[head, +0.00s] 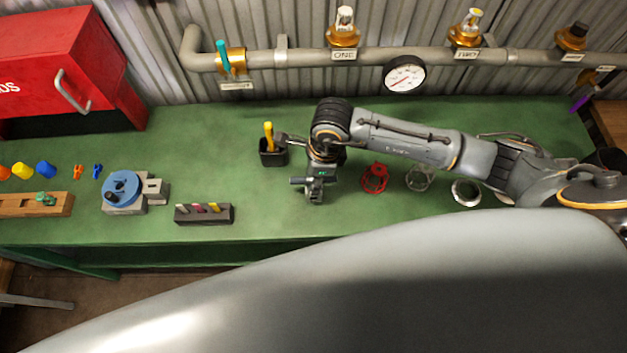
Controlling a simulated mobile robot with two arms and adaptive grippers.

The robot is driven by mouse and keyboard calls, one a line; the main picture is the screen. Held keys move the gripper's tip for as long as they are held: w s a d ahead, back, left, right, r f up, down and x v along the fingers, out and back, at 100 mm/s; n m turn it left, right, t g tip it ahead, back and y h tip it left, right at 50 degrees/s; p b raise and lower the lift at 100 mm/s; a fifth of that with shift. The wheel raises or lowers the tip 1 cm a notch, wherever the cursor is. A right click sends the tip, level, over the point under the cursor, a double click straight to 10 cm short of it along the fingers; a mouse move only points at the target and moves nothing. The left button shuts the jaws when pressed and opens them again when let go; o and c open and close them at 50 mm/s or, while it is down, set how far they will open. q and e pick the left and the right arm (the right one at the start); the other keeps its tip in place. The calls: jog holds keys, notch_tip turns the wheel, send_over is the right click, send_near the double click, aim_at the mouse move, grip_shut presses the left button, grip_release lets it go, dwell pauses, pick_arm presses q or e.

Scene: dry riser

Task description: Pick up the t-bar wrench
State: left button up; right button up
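I cannot make out the t-bar wrench for certain. A yellow-handled tool (268,134) stands upright in a black holder (272,159), but its lower end is hidden, so I cannot tell whether it is a wrench. My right gripper (316,190) hangs from the arm reaching in from the right, just right of this holder. Its fingers are too small and too dark to read, and a grip on anything does not show. The wrist covers part of the bench behind it. My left gripper is not in view.
A red cabinet (50,60) stands at the back left. A blue round fixture (121,188) and a dark block (205,220) with colored pieces lie left of my gripper. A red ring-like part (375,178) and a silver ring (466,192) lie right. Pipes (300,60) with a gauge (404,75) run behind.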

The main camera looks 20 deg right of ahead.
grip_shut()
jog(key=shift+r, duration=0.15)
